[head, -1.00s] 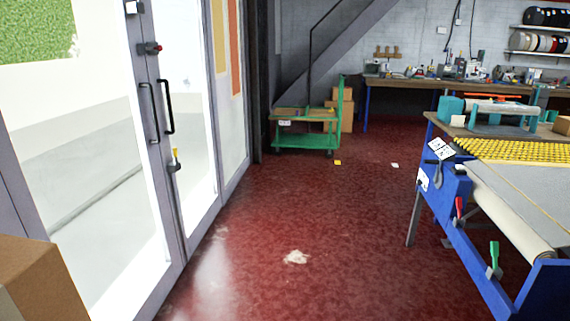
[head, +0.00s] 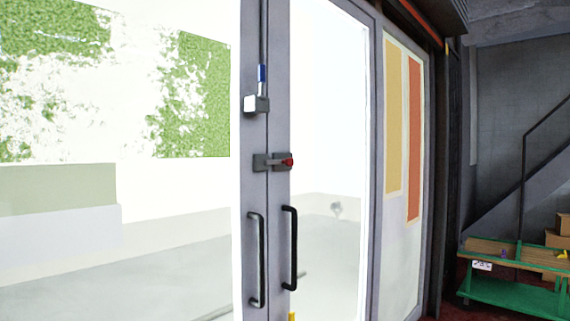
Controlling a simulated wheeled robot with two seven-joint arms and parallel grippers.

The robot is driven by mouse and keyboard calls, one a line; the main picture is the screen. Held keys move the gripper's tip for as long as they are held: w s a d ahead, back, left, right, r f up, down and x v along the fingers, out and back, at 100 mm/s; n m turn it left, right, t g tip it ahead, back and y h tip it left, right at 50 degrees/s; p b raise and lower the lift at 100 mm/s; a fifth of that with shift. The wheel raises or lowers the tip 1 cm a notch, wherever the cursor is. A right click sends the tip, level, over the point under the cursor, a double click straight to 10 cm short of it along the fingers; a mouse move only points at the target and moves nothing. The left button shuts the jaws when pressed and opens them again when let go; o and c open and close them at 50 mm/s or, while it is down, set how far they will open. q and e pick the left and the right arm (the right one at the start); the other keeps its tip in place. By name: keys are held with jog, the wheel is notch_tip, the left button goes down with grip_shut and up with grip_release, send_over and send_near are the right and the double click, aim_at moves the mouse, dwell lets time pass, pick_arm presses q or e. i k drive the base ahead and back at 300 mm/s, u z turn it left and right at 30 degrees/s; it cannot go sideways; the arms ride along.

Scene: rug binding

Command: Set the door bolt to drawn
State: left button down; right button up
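A grey door bolt (head: 273,162) with a red knob sits across the seam between the two glass door leaves, above the handles. Its bar appears to span both leaves; the red knob is at its right end. Above it on the left leaf, a vertical rod with a blue grip (head: 262,74) runs down to a pale box (head: 256,104). A yellow piece (head: 291,316) shows at the bottom edge of the view, on the right leaf. Neither of my grippers is in view.
Two black pull handles, left (head: 256,260) and right (head: 290,248), stand below the bolt. A green cart (head: 510,297) carrying boards stands at the right, near a stair rail. Yellow and orange panels hang right of the door.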

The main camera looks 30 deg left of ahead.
aim_at(289, 162)
jog(key=u, duration=0.1)
jog(key=i, duration=1.25)
jog(key=u, duration=0.1)
